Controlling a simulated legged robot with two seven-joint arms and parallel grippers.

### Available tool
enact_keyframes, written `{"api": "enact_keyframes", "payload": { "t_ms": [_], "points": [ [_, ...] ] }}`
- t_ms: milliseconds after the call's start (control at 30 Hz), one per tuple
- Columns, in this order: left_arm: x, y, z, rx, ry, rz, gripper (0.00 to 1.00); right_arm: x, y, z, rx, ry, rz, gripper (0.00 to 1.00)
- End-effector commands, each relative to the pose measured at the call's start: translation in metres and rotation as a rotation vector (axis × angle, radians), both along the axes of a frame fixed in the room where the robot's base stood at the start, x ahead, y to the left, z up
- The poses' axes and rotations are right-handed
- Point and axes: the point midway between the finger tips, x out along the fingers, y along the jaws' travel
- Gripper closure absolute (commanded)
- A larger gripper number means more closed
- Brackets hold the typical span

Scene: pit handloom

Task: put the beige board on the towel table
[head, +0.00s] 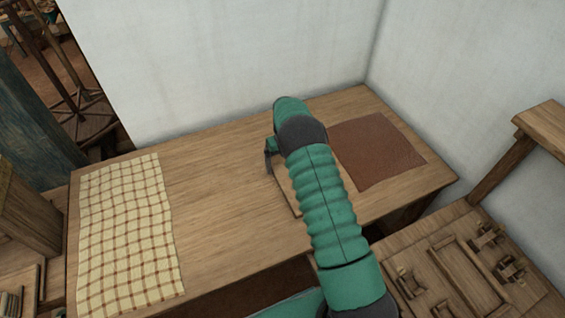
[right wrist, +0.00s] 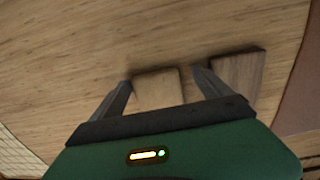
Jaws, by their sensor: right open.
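The beige board (right wrist: 157,90) lies on the wooden table, between the fingers of my right gripper (right wrist: 162,78) in the right wrist view. The fingers are spread, one on each side of it; I cannot tell whether they touch it. In the head view my right forearm covers most of that spot, and a light wooden edge (head: 287,188) shows just left of the arm. My right gripper (head: 268,160) is mostly hidden there behind its own wrist. The table (head: 215,170) carries a checked towel (head: 125,235) on its left side. My left gripper is not in view.
A darker wooden block (right wrist: 238,76) lies just right of the right finger. A brown mat (head: 378,150) lies on the table's right part. White walls stand behind and right. A wooden rack (head: 450,275) is at lower right. The table between towel and arm is clear.

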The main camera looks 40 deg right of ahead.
Motion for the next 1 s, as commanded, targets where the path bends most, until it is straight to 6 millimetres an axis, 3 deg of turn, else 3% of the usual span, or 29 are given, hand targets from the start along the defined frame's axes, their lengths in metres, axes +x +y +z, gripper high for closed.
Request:
{"api": "enact_keyframes", "payload": {
  "t_ms": [533, 667, 767, 1000],
  "points": [
    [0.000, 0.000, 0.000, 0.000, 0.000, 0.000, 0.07, -0.001, 0.001, -0.001, 0.005, 0.003, 0.000, 0.11],
    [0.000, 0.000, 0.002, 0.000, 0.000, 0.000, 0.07, -0.001, 0.001, 0.006, 0.004, 0.002, 0.000, 0.11],
    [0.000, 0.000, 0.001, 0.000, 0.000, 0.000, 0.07, 0.000, 0.000, 0.023, 0.002, -0.002, 0.001, 0.11],
    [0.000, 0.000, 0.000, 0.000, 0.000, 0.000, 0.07, 0.000, -0.003, 0.087, 0.001, -0.003, 0.001, 0.11]
  ]
}}
